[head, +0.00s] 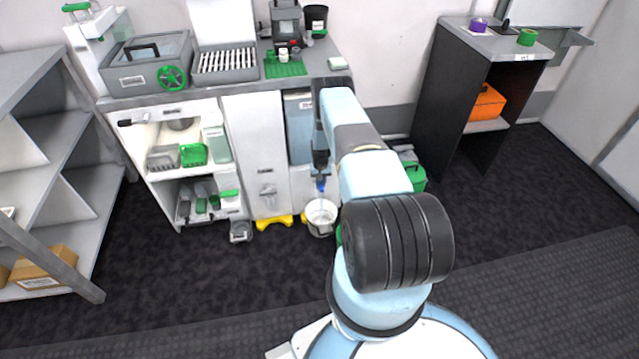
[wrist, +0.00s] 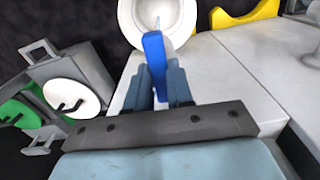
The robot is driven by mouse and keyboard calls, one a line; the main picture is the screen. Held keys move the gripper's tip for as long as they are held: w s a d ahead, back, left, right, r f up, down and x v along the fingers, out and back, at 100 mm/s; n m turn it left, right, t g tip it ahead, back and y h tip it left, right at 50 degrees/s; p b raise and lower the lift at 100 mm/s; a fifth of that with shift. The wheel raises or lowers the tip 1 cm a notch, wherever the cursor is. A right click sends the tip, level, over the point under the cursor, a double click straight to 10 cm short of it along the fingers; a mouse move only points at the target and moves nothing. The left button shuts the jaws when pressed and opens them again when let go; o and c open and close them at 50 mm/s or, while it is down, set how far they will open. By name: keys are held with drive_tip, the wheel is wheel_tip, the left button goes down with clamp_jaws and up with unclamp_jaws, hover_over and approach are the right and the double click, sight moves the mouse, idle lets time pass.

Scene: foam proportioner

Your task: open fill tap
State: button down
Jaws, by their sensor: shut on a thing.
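My gripper (wrist: 162,85) is shut on a blue lever-like piece in the wrist view, which I take to be the fill tap's handle (wrist: 153,62). The blue piece (head: 320,186) also shows in the head view, just below my gripper (head: 320,176), at the front of the cabinet. A white bucket (head: 321,216) stands on the floor below it. In the wrist view the round white bucket (wrist: 130,22) lies beyond the handle, with a thin pale streak at the handle's end. The tap's body is mostly hidden by my gripper and arm.
A worktop (head: 140,98) above the cabinet carries a grey box with a green handwheel (head: 172,77) and a slotted rack (head: 226,62). Yellow feet (head: 274,222) and a green container (head: 416,176) are on the floor nearby. A dark shelf unit (head: 452,110) stands at right. Dark floor is clear in front.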

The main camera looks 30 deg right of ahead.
drive_tip(key=shift+w+r+n, duration=0.15)
drive_tip(key=shift+w+n, duration=0.15)
drive_tip(key=shift+n, duration=0.3)
drive_tip(key=c, duration=1.4)
unclamp_jaws()
drive_tip(key=o, duration=0.4)
drive_tip(key=shift+s, duration=0.2)
wheel_tip(320, 180, up, 14)
drive_tip(key=shift+f, duration=0.25)
